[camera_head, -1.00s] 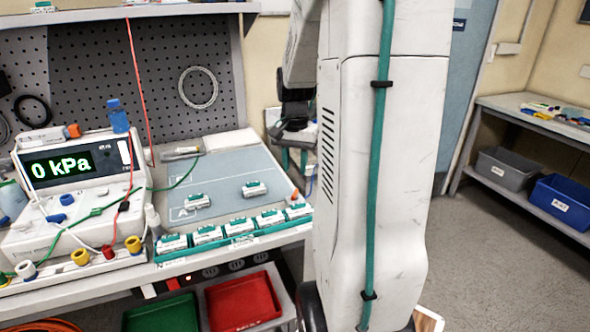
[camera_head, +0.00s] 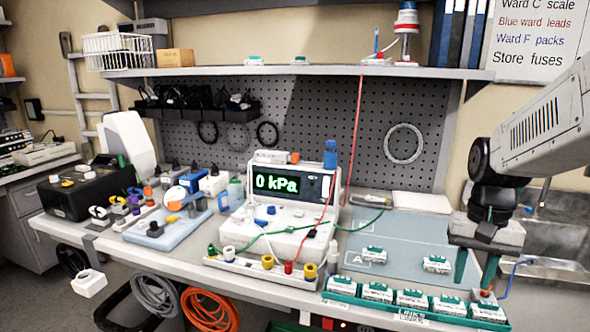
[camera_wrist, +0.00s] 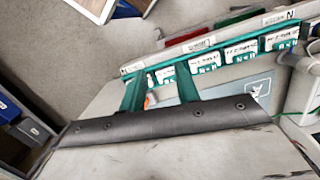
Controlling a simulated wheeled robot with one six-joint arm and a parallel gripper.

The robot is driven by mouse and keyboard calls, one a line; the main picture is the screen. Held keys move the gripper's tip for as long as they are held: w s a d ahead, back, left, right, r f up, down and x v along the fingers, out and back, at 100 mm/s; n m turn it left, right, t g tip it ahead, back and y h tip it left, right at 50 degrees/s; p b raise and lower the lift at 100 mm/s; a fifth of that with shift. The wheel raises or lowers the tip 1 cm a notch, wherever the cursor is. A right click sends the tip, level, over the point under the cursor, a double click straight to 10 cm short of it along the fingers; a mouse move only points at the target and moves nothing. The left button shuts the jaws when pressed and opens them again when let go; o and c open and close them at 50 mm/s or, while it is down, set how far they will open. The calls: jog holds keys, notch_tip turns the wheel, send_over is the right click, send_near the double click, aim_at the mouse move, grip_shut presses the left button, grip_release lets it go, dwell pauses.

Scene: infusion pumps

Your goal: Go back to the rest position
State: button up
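My gripper (camera_head: 473,284) hangs at the right of the head view, over the right end of the bench. Its two teal fingers are apart with nothing held between them; they also show in the wrist view (camera_wrist: 161,72). A teal rack (camera_head: 405,313) at the bench's front edge holds a row of several white and teal packs (camera_head: 412,299). It lies beyond the fingers in the wrist view. Two more packs, the left one (camera_head: 374,254) and the right one (camera_head: 436,264), lie on the grey-blue mat (camera_head: 410,231). Part of the mat is hidden behind my gripper.
A pressure tester (camera_head: 285,185) reading "0 kPa" stands mid-bench, with red and green leads. A shelf (camera_head: 290,71) runs above the pegboard. Orange cable (camera_head: 210,310) hangs below the bench. An orange-tipped item (camera_head: 486,293) is close by the right finger.

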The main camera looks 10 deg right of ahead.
jog(key=s+a+r+n+t, duration=0.1)
jog(key=s+a+r+n, duration=0.1)
jog(key=a, duration=0.6)
jog(key=s+a+r+n+t, duration=0.1)
jog(key=s+a+r+n, duration=0.1)
jog(key=s+a+n, duration=0.3)
jog(key=a, duration=0.3)
jog(key=shift+s+r+n+h, duration=0.3)
jog(key=shift+n, duration=0.1)
